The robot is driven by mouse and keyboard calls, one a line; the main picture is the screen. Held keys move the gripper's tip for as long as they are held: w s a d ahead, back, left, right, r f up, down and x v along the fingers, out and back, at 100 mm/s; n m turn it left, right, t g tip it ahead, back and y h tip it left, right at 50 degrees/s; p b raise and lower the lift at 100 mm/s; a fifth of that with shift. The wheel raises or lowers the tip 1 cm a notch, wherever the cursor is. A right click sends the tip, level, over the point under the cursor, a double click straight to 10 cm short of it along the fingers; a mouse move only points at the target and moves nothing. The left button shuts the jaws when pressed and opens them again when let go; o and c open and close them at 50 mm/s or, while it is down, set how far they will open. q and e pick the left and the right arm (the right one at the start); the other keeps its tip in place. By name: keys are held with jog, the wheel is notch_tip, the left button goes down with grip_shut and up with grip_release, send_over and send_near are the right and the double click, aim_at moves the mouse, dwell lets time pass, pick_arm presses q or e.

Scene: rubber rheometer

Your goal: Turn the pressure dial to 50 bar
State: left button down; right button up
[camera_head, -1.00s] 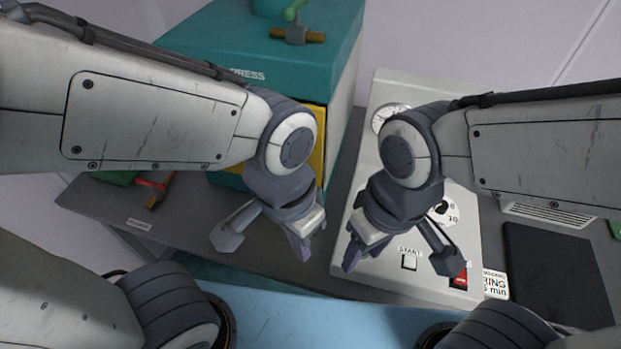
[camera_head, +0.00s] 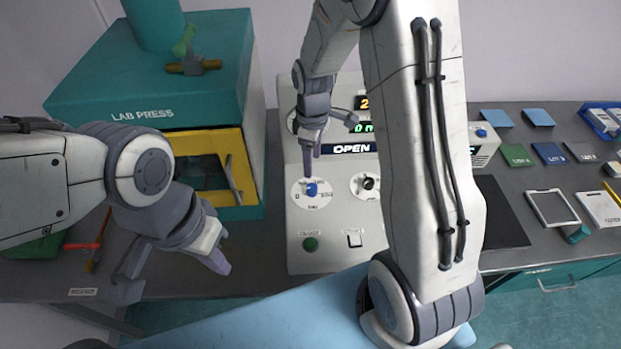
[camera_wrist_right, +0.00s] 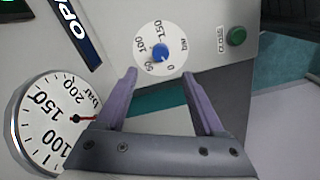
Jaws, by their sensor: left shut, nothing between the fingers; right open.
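The pressure dial (camera_head: 312,189) is a blue knob on a round white scale plate on the sloping grey panel. In the right wrist view the blue knob (camera_wrist_right: 160,52) has marks 0, 50, 100 and 150 bar around it. Its pointer seems to face the 0 side, but the exact setting is too small to read. My right gripper (camera_head: 311,160) is open and empty, just behind and above the dial. In the wrist view its purple fingers (camera_wrist_right: 162,85) stand apart, short of the knob. My left gripper (camera_head: 217,262) is shut and empty, left of the panel's front corner.
A second dial (camera_head: 367,185) is right of the pressure dial. A green button (camera_head: 311,243) and white switch (camera_head: 354,240) sit nearer. A round bar gauge (camera_wrist_right: 42,125) with a red needle is left in the wrist view. The teal press (camera_head: 228,75) stands left; my right arm covers the panel's right side.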

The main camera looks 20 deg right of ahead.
aim_at(312, 187)
notch_tip(312, 187, down, 10)
jog(key=shift+a+r+p, duration=0.1)
jog(key=shift+p, duration=1.05)
jog(key=shift+c, duration=0.3)
grip_shut()
